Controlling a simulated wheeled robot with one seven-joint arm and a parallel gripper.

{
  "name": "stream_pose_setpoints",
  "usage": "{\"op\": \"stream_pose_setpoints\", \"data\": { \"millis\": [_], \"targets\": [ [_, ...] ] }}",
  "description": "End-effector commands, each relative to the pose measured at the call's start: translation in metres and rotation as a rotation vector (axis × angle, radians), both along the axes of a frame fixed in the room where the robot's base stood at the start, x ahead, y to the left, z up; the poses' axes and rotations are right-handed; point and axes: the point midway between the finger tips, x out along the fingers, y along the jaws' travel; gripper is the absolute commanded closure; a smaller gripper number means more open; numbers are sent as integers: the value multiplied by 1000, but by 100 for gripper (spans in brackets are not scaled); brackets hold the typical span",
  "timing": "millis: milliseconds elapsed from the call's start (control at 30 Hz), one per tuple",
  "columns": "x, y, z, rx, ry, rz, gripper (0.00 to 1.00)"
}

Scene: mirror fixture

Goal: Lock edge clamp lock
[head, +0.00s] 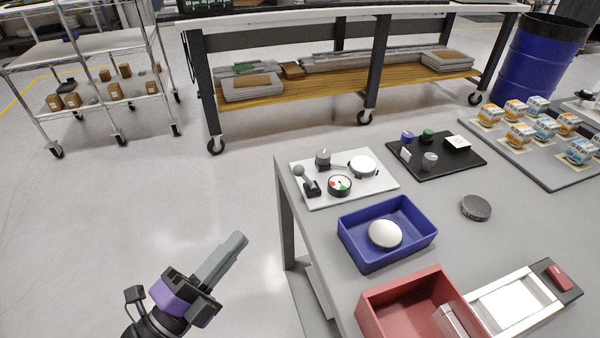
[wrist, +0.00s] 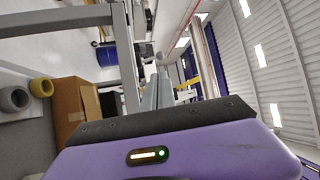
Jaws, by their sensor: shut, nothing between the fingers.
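My gripper (head: 236,242) is at the lower left of the head view, over open floor to the left of the grey table. Its fingers are together and empty; they also show end-on in the wrist view (wrist: 157,92). At the table's lower right is a silver-framed fixture (head: 512,303) with a bright flat panel. A red block (head: 559,276) sits on the dark end piece at its right; it looks like the clamp lock, but I cannot tell its setting. The fixture's near part is cut off by the picture edge. My gripper is far from it.
A red bin (head: 388,297) stands left of the fixture, with a blue tray (head: 372,215) holding a white oval thing behind it. A dark round puck (head: 476,207), a white board (head: 318,203) with knobs and a black board (head: 422,172) lie farther back. The floor around my gripper is clear.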

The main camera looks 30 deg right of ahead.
Motion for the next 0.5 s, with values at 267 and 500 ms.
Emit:
{"op": "stream_pose_setpoints", "data": {
  "millis": [267,500],
  "targets": [
    [0,0,0,0,-1,-1,100],
    [3,-9,3,-1,-2,-2,100]
  ]
}}
